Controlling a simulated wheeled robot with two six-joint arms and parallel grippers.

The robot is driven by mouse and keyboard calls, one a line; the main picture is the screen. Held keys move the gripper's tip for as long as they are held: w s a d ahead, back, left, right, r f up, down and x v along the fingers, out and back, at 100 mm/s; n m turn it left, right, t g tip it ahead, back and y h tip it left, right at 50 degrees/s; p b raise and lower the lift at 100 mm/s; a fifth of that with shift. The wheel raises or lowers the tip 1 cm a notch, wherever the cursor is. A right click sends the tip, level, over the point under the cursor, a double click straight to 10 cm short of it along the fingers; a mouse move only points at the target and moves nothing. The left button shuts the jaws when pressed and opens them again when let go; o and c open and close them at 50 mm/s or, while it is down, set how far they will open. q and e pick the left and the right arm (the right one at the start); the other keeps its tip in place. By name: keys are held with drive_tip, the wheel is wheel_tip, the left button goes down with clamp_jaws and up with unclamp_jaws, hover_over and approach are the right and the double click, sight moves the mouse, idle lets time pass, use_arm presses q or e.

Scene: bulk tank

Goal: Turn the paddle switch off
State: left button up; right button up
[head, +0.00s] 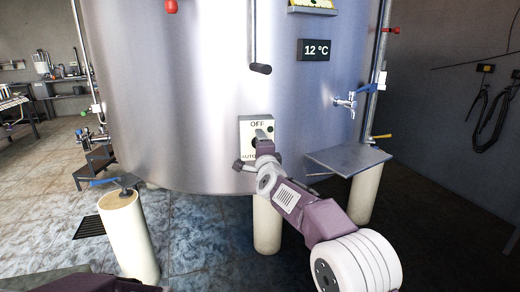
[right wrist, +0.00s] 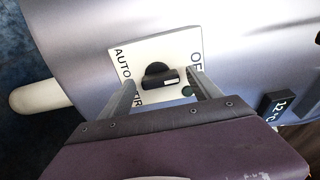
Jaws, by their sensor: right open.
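The paddle switch is a black knob (right wrist: 158,78) on a cream panel (head: 245,127) on the tank's front. OFF shows at the panel's top and AUTO at its lower left; a third label is partly hidden. In the right wrist view the panel (right wrist: 146,46) is turned sideways. The knob's bar runs roughly toward OFF, with a pale mark near that end; I cannot tell its exact setting. My right gripper (right wrist: 163,84) is open, its fingers on either side of the knob. I cannot tell whether they touch it.
The steel tank (head: 180,90) fills the middle. A black-ended handle (head: 260,68) hangs above the panel. A 12 °C display (head: 314,50) and a blue-handled tap (head: 345,102) are to the right. A grey shelf (head: 348,157) juts out below the tap.

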drive_tip(key=s+d, duration=0.1)
drive_tip(key=s, duration=0.8)
drive_tip(key=shift+d+b, duration=0.15)
drive_tip(key=shift+b, duration=0.3)
